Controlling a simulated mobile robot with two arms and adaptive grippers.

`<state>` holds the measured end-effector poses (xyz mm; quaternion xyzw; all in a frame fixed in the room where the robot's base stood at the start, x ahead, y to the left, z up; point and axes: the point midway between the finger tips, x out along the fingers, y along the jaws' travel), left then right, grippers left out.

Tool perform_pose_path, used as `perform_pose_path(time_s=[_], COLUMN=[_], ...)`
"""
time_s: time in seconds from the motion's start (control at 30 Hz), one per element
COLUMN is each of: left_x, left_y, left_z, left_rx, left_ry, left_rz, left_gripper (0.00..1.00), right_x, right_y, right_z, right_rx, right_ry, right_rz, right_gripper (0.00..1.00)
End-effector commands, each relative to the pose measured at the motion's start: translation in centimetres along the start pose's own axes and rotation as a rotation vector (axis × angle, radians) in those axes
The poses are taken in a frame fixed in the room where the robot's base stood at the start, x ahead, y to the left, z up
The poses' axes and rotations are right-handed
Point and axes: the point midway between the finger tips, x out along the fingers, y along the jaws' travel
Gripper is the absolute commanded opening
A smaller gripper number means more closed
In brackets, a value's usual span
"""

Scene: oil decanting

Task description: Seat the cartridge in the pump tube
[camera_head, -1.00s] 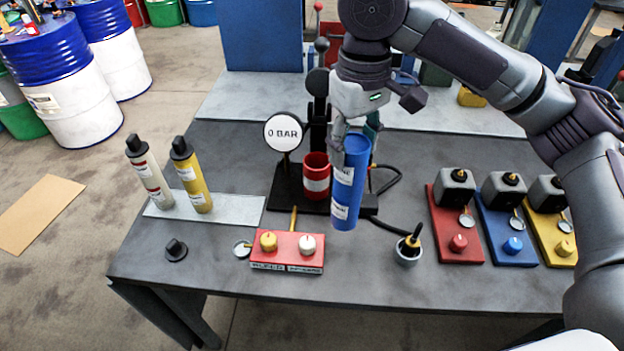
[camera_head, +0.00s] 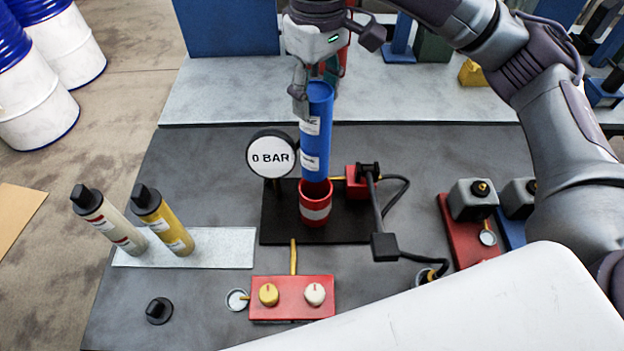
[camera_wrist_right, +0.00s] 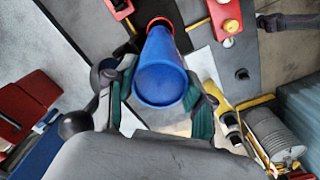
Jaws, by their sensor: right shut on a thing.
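The blue cartridge (camera_head: 316,135) with white labels is upright in the head view, with its lower end at the mouth of the red pump tube (camera_head: 315,208). The tube has a white band. I cannot tell whether the cartridge's end is just above the rim or slightly inside. My right gripper (camera_head: 318,88) is shut on the cartridge near its top. In the right wrist view the fingers lie on both sides of the cartridge (camera_wrist_right: 160,83), which hides most of the red tube (camera_wrist_right: 159,22). My left gripper is not in view.
A 0 BAR gauge (camera_head: 271,156) stands close left of the cartridge. A black lever arm (camera_head: 378,205) with a hose stands to the right. A red box with two knobs (camera_head: 291,298) is in front. Cream (camera_head: 112,222) and yellow (camera_head: 163,222) cartridges stand on a pale plate at left.

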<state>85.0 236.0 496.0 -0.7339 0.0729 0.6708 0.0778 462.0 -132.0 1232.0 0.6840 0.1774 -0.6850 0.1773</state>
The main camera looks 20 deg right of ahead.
Motion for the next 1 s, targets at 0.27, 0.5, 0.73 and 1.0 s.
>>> perform_pose_path(time_s=[0.27,0.5,0.73,1.0], left_x=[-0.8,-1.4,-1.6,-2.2], left_y=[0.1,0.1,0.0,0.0], left_z=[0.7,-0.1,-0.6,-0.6], left_rx=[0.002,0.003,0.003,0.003], left_ry=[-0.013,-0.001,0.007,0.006], left_rz=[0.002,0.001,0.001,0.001], left_gripper=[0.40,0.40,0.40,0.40], right_x=[7.1,11.5,13.1,16.2], right_y=[0.0,0.0,0.0,0.0], right_z=[0.1,0.1,0.0,0.0], right_rx=[0.001,0.001,0.000,0.001], right_ry=[-0.005,-0.001,0.000,0.001], right_rz=[-0.002,-0.001,-0.001,-0.001], right_gripper=[0.00,0.00,0.00,0.00])
